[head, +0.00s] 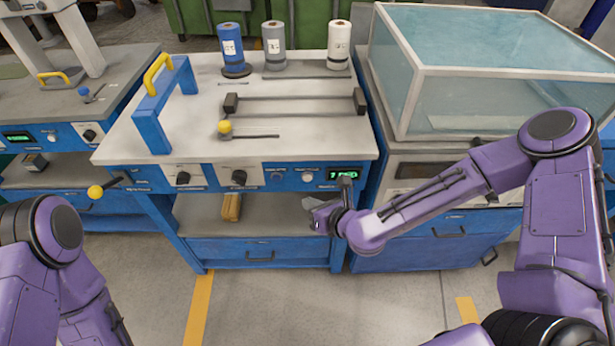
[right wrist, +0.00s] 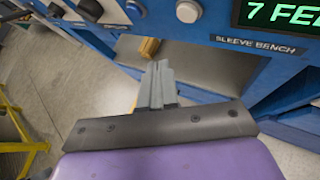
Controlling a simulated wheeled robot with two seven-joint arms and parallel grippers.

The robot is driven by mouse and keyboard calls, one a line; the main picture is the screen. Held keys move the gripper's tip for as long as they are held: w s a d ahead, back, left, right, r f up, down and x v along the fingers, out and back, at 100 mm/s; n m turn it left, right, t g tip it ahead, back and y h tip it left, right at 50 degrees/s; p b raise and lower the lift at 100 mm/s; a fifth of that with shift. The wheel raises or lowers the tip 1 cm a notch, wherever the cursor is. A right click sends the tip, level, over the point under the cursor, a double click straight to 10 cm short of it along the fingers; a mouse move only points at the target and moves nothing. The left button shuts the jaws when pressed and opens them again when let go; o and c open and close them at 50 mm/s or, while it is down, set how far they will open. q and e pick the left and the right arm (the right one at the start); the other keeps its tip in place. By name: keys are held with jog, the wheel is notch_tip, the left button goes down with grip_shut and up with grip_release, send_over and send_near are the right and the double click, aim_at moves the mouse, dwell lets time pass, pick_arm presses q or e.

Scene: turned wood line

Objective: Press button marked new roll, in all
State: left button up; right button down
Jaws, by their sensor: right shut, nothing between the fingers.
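The front panel of the middle blue bench (head: 210,178) carries a white round button (head: 307,176) and a dark blue round button (head: 277,175) beside it. Both also show in the right wrist view, the white one (right wrist: 188,11) at the top edge and the blue one (right wrist: 135,8) left of it. Their small labels are too blurred to read, so I cannot tell which is marked new roll. My right gripper (head: 318,213) is shut and empty, below the panel's right part and apart from the buttons; its fingers show in the right wrist view (right wrist: 160,75). My left gripper is out of view.
A green display (head: 343,175) sits right of the white button; its text is cut off in the wrist view. Two black knobs (head: 239,177) are left. A wooden piece (head: 232,207) lies on the shelf below. Three rolls (head: 273,42) stand on the bench top.

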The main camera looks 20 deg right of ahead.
jog(key=shift+w+d, duration=0.2)
jog(key=shift+w, duration=0.55)
jog(key=shift+w+d, duration=0.25)
jog(key=shift+w, duration=0.5)
jog(key=shift+w+d, duration=0.2)
jog(key=shift+w, duration=0.55)
jog(key=shift+w+b, duration=0.1)
jog(key=shift+b, duration=0.25)
jog(key=shift+w+d, duration=0.1)
jog(key=shift+w, duration=0.2)
jog(key=shift+w+d+b, duration=0.1)
jog(key=shift+w+b, duration=0.2)
jog(key=shift+w, duration=0.05)
dwell(0.4)
jog(key=shift+s, duration=0.1)
jog(key=shift+s+a, duration=0.25)
jog(key=shift+s, duration=0.4)
jog(key=shift+s+a+b, duration=0.15)
jog(key=shift+s+a, duration=0.05)
jog(key=shift+s, duration=0.6)
jog(key=shift+s+a+b, duration=0.1)
jog(key=shift+s+a, duration=0.15)
jog(key=shift+s, duration=0.6)
jog(key=shift+s+a+b, duration=0.15)
jog(key=shift+s+a, duration=0.05)
jog(key=shift+s, duration=0.6)
